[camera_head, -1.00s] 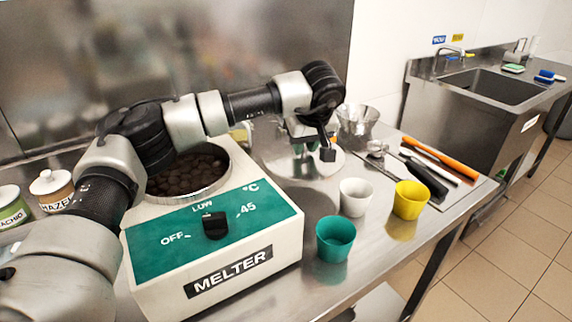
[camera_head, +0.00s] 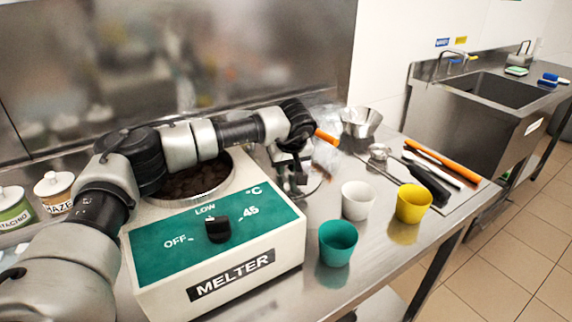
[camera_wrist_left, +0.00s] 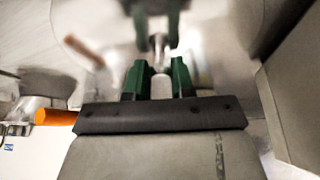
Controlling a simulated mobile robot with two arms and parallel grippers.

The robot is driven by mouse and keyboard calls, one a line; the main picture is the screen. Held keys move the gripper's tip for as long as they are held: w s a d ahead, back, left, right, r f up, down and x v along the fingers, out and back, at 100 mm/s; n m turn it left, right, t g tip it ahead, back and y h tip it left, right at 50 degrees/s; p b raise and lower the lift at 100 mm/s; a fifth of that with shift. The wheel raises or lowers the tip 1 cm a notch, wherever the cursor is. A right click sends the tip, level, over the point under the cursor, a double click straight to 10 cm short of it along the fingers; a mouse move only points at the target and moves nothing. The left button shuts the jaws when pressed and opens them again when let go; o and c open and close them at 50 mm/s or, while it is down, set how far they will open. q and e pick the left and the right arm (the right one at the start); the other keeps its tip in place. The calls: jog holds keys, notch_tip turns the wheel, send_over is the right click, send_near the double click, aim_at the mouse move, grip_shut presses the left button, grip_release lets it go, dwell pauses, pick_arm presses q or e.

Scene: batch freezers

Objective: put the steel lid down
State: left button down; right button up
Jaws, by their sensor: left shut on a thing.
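My left gripper (camera_head: 293,178) is over the counter just right of the melter, its fingers pointing down. In the left wrist view its green fingertips (camera_wrist_left: 158,82) are closed on the knob of the steel lid (camera_wrist_left: 205,50). The lid's mirror-like surface fills much of that view and reflects the fingers. In the head view the lid is hard to tell from the shiny counter and is partly hidden by the gripper, so I cannot tell whether it touches the counter. My right gripper is not in view.
The white melter (camera_head: 215,285) holds dark pieces. A green cup (camera_head: 337,243), white cup (camera_head: 357,202) and yellow cup (camera_head: 412,204) stand right of the gripper. An orange handle (camera_head: 327,137) and steel bowl (camera_head: 361,122) are behind it. Tools lie on a tray farther right.

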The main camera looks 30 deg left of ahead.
pick_arm(q)
jog(key=c, duration=1)
grip_release()
jog(key=shift+f, duration=0.15)
jog(key=shift+o, duration=0.2)
jog(key=shift+r, duration=0.3)
jog(key=v, duration=1.2)
jog(key=shift+f, duration=0.1)
